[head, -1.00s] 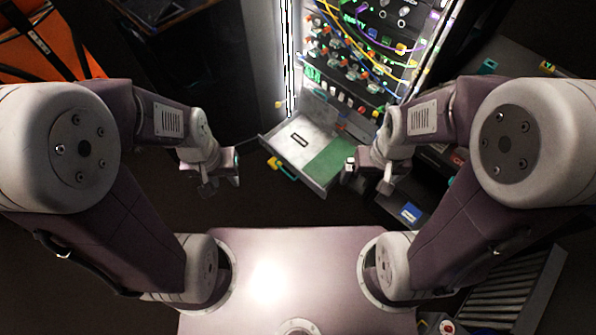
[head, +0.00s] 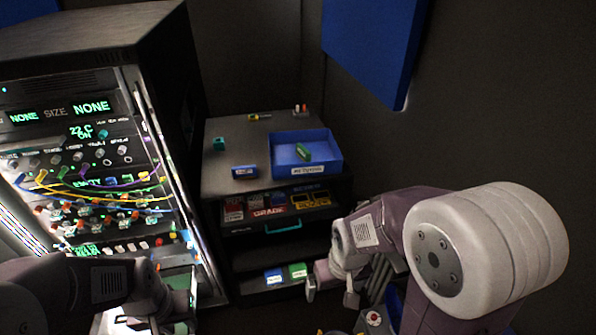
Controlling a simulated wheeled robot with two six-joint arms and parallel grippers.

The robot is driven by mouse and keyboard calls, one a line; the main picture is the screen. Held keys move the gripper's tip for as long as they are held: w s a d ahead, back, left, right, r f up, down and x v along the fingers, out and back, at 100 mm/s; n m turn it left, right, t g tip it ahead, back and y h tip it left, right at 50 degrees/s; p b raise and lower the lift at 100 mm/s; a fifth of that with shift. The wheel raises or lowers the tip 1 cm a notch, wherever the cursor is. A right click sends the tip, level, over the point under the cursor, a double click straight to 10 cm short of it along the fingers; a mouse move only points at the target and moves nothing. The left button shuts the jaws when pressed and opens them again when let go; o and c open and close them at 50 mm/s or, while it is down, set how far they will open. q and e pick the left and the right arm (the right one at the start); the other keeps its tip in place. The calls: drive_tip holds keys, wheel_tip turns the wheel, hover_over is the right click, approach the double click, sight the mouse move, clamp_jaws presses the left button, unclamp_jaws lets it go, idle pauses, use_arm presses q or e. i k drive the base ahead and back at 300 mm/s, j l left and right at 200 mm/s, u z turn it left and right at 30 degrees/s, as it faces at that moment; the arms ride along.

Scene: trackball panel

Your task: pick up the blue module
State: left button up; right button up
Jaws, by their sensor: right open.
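A small blue block with a pale label (head: 245,171) lies on top of the dark cabinet, left of the blue tray. Another blue piece (head: 274,277) sits low in the cabinet front beside a green piece (head: 298,270). I cannot tell which of the two is the blue module. My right gripper (head: 331,292) is open and empty, just right of the low green piece and apart from it. My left gripper (head: 180,315) is at the lower left in front of the rack; its fingers are too unclear to read.
The blue tray (head: 334,160) on the cabinet (head: 225,185) holds a green block (head: 303,151). A teal block (head: 219,144) stands at the back left of the cabinet top. The lit rack (head: 110,125) with cables stands to the left. A blue wall panel (head: 375,45) hangs behind.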

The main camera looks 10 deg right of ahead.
sight(245, 171)
drive_tip(key=i+j+u, duration=0.15)
drive_tip(key=i+u, duration=0.8)
drive_tip(key=i+l, duration=0.05)
